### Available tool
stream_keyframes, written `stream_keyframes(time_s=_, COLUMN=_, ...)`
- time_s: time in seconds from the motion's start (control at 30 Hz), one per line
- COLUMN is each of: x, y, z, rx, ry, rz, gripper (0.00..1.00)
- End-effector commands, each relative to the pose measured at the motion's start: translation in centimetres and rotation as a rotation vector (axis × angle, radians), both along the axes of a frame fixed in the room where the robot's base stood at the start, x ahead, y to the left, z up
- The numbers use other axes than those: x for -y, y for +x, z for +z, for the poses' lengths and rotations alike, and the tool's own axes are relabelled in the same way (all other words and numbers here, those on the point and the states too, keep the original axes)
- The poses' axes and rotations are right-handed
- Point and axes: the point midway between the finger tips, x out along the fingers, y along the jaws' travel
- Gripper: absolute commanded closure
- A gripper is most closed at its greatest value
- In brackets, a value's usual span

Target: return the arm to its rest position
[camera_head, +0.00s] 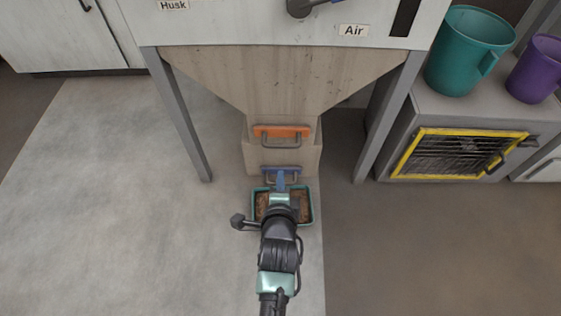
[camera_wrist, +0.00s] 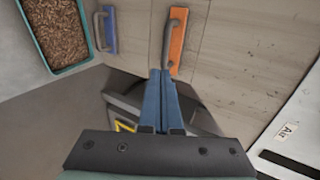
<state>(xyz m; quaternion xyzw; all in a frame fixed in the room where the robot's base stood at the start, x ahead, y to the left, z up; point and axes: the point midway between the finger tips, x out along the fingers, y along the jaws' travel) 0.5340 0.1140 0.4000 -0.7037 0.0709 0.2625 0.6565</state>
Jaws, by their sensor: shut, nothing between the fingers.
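My gripper (camera_wrist: 163,72) shows its two blue fingers together, shut with nothing between them. In the head view my arm reaches forward to the hopper's chute, and my gripper (camera_head: 281,174) is in front of the blue slide with a handle (camera_head: 292,171). In the wrist view the fingertips overlap the grey handle of the orange slide (camera_wrist: 178,48); I cannot tell whether they touch it. The orange slide also shows in the head view (camera_head: 282,131). The blue slide (camera_wrist: 108,30) is to its left in the wrist view.
A teal tray of brown pellets (camera_head: 311,212) sits on the floor below the chute, partly hidden by my arm. Grey hopper legs (camera_head: 180,115) stand either side. At right, a teal bucket (camera_head: 465,55) and purple bucket (camera_head: 534,72) stand on a grey cabinet. Open floor lies left.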

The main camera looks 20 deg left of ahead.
Motion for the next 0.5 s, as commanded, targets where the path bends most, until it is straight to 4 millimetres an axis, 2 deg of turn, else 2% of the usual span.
stream_keyframes(time_s=0.17, x=0.3, y=-1.3, z=0.8, rx=0.000, ry=0.000, rz=0.001, gripper=1.00)
stream_keyframes(time_s=0.3, x=0.4, y=-1.5, z=0.8, rx=0.001, ry=0.001, rz=0.001, gripper=1.00)
stream_keyframes(time_s=0.37, x=0.4, y=-1.1, z=1.5, rx=0.015, ry=-0.006, rz=0.003, gripper=1.00)
stream_keyframes(time_s=0.47, x=0.4, y=0.4, z=4.7, rx=0.078, ry=-0.042, rz=0.016, gripper=1.00)
stream_keyframes(time_s=0.5, x=0.5, y=1.3, z=6.8, rx=0.118, ry=-0.067, rz=0.024, gripper=1.00)
